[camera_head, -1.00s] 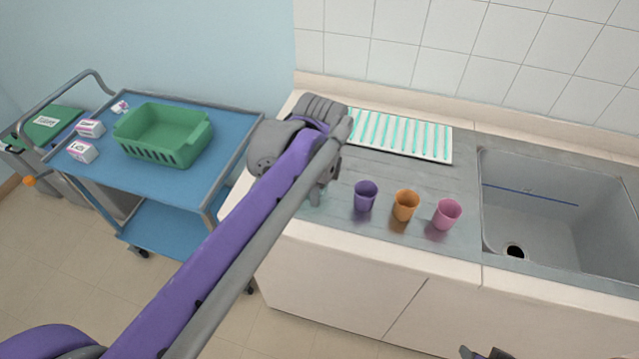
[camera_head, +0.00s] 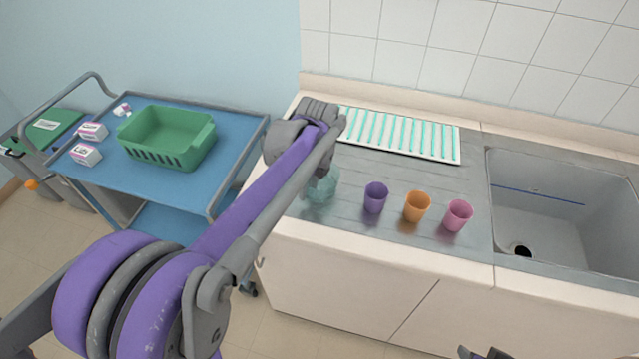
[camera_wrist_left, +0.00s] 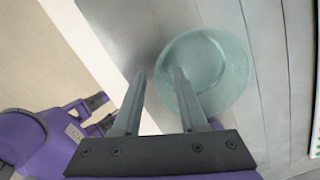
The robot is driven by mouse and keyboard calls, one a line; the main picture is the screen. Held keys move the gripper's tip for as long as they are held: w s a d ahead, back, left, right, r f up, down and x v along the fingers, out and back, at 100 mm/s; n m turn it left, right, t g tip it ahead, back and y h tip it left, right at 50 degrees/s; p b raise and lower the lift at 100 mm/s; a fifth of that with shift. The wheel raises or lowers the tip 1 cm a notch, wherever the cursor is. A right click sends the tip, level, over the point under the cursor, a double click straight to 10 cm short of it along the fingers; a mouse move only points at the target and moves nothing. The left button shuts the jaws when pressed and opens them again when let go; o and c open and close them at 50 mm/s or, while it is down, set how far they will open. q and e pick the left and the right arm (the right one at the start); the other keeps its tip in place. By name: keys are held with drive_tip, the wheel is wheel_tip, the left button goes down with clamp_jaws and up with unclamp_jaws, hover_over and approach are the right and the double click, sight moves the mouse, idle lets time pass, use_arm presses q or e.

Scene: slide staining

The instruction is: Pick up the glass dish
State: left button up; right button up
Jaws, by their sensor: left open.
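The glass dish (camera_head: 323,187) is round, clear and pale teal. It stands on the grey counter left of the purple cup, partly hidden behind my left arm in the head view. In the left wrist view the dish (camera_wrist_left: 232,65) lies just beyond and right of my left gripper (camera_wrist_left: 160,75). The gripper is open and empty; its right finger overlaps the dish's near left edge, and I cannot tell whether they touch. In the head view its fingers are hidden by my arm. My right gripper (camera_head: 484,353) shows at the bottom edge, its two tips apart.
Purple (camera_head: 375,197), orange (camera_head: 417,206) and pink (camera_head: 457,215) cups stand right of the dish. A ribbed white rack (camera_head: 452,152) lies behind. The sink (camera_head: 545,235) is at right. A blue trolley (camera_head: 232,155) with a green basket (camera_head: 165,158) and small boxes stands left.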

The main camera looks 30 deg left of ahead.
use_arm(q)
drive_tip(key=shift+a+f, duration=0.2)
drive_tip(key=shift+f, duration=1)
clamp_jaws()
idle(0.5)
